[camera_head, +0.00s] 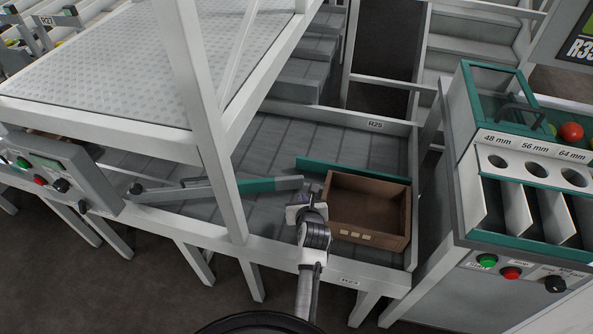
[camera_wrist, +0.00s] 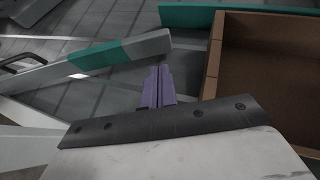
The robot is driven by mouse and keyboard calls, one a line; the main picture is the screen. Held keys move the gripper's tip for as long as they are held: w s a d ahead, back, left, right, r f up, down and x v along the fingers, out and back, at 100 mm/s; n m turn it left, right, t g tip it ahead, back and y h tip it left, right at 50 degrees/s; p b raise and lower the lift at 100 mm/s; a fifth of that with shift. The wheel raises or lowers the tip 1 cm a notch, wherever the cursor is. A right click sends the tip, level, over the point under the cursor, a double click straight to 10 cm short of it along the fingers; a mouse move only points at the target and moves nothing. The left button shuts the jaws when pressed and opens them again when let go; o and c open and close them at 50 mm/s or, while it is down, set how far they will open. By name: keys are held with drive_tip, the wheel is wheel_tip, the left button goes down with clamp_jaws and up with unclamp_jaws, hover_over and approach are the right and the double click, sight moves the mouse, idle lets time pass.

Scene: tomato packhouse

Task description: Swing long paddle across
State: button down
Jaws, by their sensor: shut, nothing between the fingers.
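The long paddle (camera_head: 222,190) is a grey bar with a teal band near its right end. It lies across the roller conveyor (camera_head: 285,215), from a pivot at the left to a tip beside the cardboard box. In the wrist view the paddle (camera_wrist: 95,56) comes in from the left, with a dark handle at its left. My gripper (camera_head: 310,192) is at the paddle's right tip, between it and the box.
An open, empty cardboard box (camera_head: 368,207) stands right of my gripper, with a teal guide (camera_head: 345,169) behind it. A white post (camera_head: 212,120) rises in front of the paddle. A control box (camera_head: 60,175) is at left; a sizing stand (camera_head: 510,200) is at right.

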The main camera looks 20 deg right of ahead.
sight(298, 181)
drive_tip(key=x, duration=1)
drive_tip(key=shift+w+d+p, duration=0.15)
drive_tip(key=shift+w+p, duration=0.1)
drive_tip(key=shift+p, duration=0.15)
